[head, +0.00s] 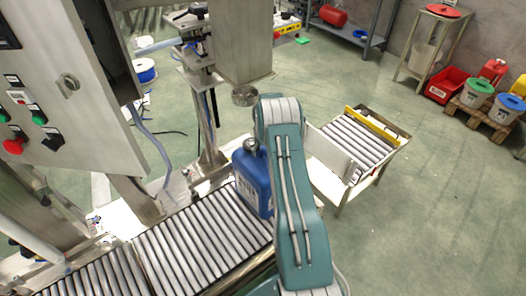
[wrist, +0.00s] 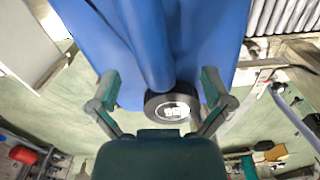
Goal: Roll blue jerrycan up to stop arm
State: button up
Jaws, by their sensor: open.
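The blue jerrycan (head: 250,184) stands upright on the roller conveyor (head: 190,245), partly hidden behind my teal arm. In the wrist view the jerrycan (wrist: 85,18) fills the top, with its handle and a black cap (wrist: 172,107) facing my gripper. My gripper (wrist: 159,76) is open, its two fingers spread either side of the handle and cap. I cannot tell whether they touch it. In the head view my gripper is hidden by the arm. I cannot make out the stop arm for certain; a pale upright panel (head: 330,152) stands right of my arm.
A steel filling head (head: 243,70) hangs above the jerrycan. A control cabinet (head: 65,90) stands at the left. A second roller section (head: 357,138) with a yellow bar lies beyond the panel. Bins (head: 477,95) stand far right. The green floor at right is clear.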

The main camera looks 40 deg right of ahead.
notch_tip(320, 180, up, 7)
jog(key=shift+r, duration=0.2)
dwell(0.5)
jog(key=shift+s, duration=0.1)
